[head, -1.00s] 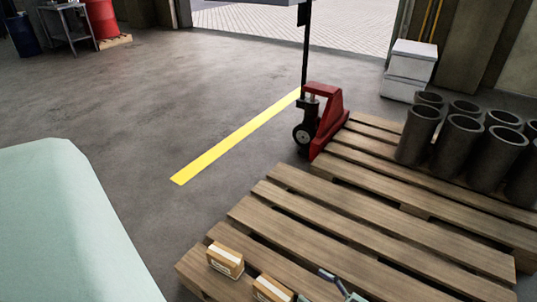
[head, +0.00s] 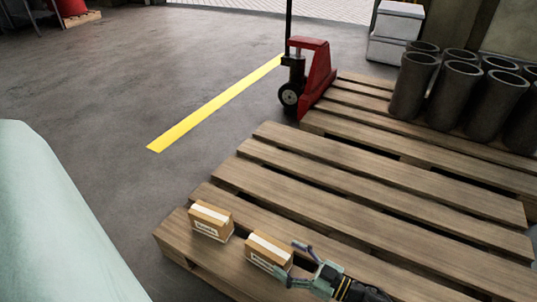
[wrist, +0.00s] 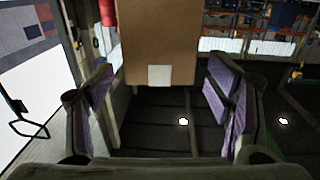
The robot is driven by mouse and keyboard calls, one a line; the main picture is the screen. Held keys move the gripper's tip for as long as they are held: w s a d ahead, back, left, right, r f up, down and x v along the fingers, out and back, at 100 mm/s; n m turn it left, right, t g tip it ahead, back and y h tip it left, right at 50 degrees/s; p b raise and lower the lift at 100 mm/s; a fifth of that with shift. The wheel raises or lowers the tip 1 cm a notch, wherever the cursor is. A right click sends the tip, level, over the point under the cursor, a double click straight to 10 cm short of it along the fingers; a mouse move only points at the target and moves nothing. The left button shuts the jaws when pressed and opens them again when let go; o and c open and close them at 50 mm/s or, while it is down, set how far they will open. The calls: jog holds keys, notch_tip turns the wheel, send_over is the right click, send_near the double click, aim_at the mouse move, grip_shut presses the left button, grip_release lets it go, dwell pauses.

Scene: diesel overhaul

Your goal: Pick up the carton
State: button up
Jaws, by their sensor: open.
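Two small brown cartons with white tape on top and white labels lie on the near edge of a wooden pallet (head: 330,190) in the head view: a left carton (head: 210,222) and a right carton (head: 268,252). My gripper (head: 288,259) is open at the right side of the right carton, its fingers pointing left towards it. In the wrist view a brown carton (wrist: 158,38) with a pale patch at its lower edge shows large, ahead between the open fingers (wrist: 160,90). I cannot tell whether the fingers touch it.
Dark metal cylinders (head: 460,90) stand on the pallet area at the right. A red pallet jack (head: 316,75) stands behind. White boxes (head: 397,32) are stacked at the back. A pale green surface (head: 45,220) fills the lower left. Grey floor with a yellow line (head: 215,105) is clear.

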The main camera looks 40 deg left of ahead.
aim_at(269, 246)
jog(key=a, duration=0.2)
jog(key=a+b, duration=0.1)
jog(key=a, duration=0.1)
jog(key=s+a+b, duration=0.1)
jog(key=a, duration=0.1)
jog(key=shift+s+a+r, duration=0.1)
jog(key=shift+a, duration=0.3)
jog(key=shift+c, duration=0.5)
jog(key=c, duration=1.2)
